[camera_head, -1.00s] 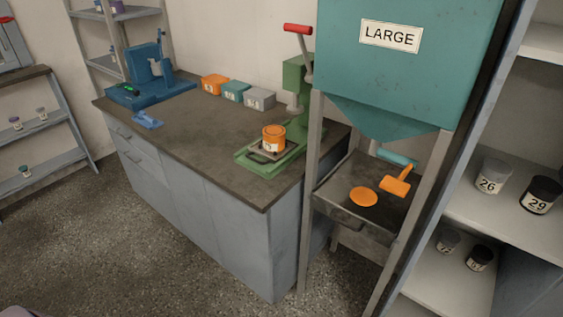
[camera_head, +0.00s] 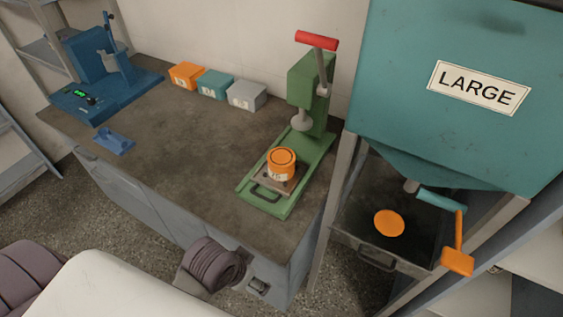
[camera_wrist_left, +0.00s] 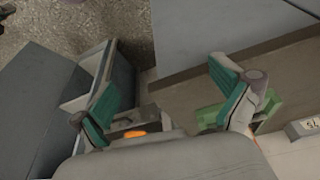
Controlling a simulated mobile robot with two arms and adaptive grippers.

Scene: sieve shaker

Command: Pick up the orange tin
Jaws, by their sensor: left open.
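The orange tin (camera_head: 281,162), with a pale label, stands upright on the small plate of the green press (camera_head: 316,150) on the counter. In the head view my left arm comes in at the bottom left, its dark end low in front of the counter, well apart from the tin. In the left wrist view my left gripper (camera_wrist_left: 165,75) is open, its teal-padded fingers wide apart with nothing held. A small orange patch (camera_wrist_left: 142,134) shows there, mostly hidden by the gripper body; I cannot tell what it is. My right gripper is not in view.
Orange, teal and grey boxes (camera_head: 245,96) stand along the wall, left of the press. A blue device (camera_head: 95,75) stands at the counter's far left. The teal LARGE hopper (camera_head: 455,120) and its tray (camera_head: 345,236) flank the press on the right. The counter's middle is clear.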

